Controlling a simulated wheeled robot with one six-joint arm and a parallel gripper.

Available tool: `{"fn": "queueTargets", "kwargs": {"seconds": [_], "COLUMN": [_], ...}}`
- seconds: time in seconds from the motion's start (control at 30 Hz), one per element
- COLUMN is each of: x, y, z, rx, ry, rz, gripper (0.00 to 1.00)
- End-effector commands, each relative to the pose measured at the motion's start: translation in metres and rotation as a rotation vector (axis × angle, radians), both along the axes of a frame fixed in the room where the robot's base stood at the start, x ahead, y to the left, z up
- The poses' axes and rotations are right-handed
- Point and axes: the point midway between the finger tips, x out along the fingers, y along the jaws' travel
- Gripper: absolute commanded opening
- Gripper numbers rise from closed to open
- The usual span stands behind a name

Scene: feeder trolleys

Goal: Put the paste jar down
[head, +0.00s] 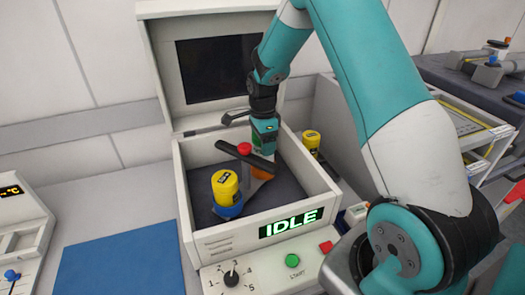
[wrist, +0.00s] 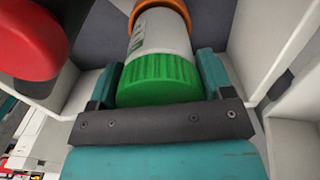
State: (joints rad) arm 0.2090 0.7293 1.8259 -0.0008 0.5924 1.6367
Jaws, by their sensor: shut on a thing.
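The paste jar has a green lid (wrist: 158,82) and a white body (wrist: 160,36) in the wrist view. My gripper (head: 263,148) is inside the open machine, with its two fingers (wrist: 158,75) closed on either side of the green lid. An orange cup (head: 263,173) sits below the gripper in the head view. In the wrist view its orange rim (wrist: 135,14) is around the jar's far end. How deep the jar sits in it is hidden.
The white machine (head: 190,190) has its lid up and its display (head: 290,223) reads IDLE. A yellow jar (head: 225,187) stands in a blue cup (head: 229,211) on the left inside. A red knob (head: 244,148) rises at the centre by a dark bar. Another yellow jar (head: 311,138) is at the right.

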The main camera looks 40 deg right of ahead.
Motion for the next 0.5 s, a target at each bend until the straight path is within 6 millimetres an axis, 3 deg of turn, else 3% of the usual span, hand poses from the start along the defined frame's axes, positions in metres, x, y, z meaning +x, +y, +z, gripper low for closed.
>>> {"fn": "queueTargets", "kwargs": {"seconds": [0.27, 0.5], "x": [0.000, 0.000], "y": [0.000, 0.000], "z": [-0.032, -0.035], "rx": [0.001, -0.001], "ry": [0.002, -0.002], "rz": [0.000, 0.000], "gripper": [0.31, 0.31]}}
